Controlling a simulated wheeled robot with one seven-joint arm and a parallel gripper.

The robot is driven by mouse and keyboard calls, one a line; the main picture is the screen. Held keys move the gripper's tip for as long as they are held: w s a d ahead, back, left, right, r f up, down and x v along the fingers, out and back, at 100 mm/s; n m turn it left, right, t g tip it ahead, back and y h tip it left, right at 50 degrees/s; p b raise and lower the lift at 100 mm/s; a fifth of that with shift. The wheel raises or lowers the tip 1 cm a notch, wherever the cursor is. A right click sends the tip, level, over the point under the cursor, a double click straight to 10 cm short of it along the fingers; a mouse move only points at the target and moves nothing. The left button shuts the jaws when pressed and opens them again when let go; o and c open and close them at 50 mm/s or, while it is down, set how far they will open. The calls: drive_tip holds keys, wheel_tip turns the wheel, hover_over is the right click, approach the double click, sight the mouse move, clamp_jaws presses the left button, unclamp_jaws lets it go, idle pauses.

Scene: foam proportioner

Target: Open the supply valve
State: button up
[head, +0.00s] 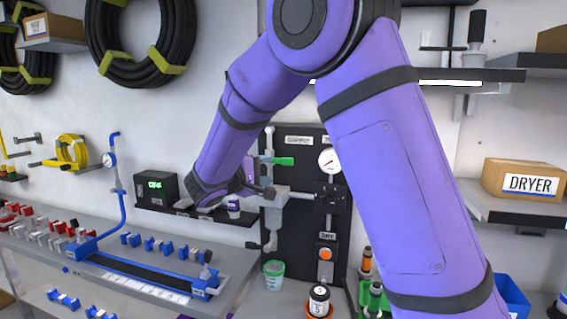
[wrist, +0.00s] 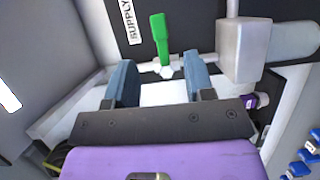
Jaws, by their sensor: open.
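The supply valve's green lever handle (head: 283,161) is at the upper left of the black panel in the head view. In the wrist view, the green handle (wrist: 161,38) stands beside a label reading SUPPLY (wrist: 131,20), with its lower end at a pale fitting (wrist: 165,71). My gripper (wrist: 161,80) is open, with its two blue-grey fingers apart. The handle appears between and beyond the fingertips, and no finger visibly touches it. In the head view my purple arm hides part of the panel, and the fingers are hard to make out.
The black panel (head: 302,235) carries a gauge (head: 329,160) and an orange button (head: 325,254). A grey block (wrist: 243,50) sits close right of the fingers in the wrist view. Below are a green-rimmed cup (head: 273,276) and a labelled jar (head: 319,300).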

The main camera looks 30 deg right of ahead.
sight(286, 162)
drive_tip(key=x, duration=1)
drive_tip(key=shift+w+d, duration=0.15)
drive_tip(key=shift+w, duration=0.3)
clamp_jaws()
